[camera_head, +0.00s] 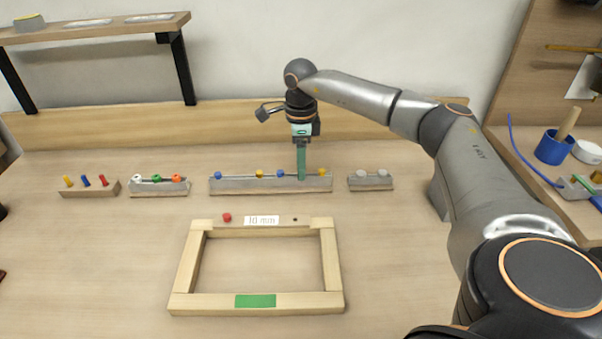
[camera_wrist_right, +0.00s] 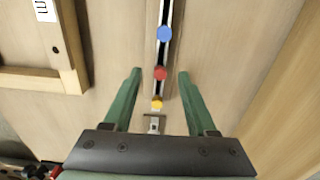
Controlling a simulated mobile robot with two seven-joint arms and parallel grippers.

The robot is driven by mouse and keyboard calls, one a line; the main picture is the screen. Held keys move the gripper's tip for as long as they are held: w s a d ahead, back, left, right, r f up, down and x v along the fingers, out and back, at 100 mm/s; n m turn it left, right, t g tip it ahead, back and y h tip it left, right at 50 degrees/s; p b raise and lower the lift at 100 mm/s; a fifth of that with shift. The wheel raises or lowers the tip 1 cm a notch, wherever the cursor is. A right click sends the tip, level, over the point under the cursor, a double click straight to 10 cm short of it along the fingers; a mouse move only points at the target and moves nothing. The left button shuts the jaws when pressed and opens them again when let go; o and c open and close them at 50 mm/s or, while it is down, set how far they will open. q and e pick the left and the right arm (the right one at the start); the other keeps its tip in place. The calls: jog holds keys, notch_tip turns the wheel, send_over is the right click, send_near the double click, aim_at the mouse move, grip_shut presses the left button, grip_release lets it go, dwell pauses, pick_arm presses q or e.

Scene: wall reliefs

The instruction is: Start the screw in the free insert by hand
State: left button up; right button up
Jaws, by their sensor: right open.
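A wooden frame (camera_head: 180,265) lies on the table, with a "10 mm" label on its far rail. A red screw head (camera_head: 227,217) stands at the left of that label. A dark empty hole (camera_head: 295,219) is to its right and also shows in the right wrist view (camera_wrist_right: 55,49). My right gripper (camera_head: 301,178) points down over the long screw rack (camera_head: 240,186). In the right wrist view its open green fingers (camera_wrist_right: 160,73) stand either side of a red screw head (camera_wrist_right: 160,73) on the rack. The head view hides that screw behind the fingers. My left gripper is out of view.
The long rack also holds blue (camera_head: 280,174) and yellow (camera_head: 322,174) screws. Smaller racks stand left (camera_head: 160,187) and right (camera_head: 370,183). A shelf (camera_head: 95,28) is at back left. A blue cup (camera_head: 553,148) stands at right. Table left of the frame is clear.

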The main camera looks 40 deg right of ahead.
jog(key=shift+f, duration=0.75)
jog(key=shift+c, duration=0.4)
grip_shut()
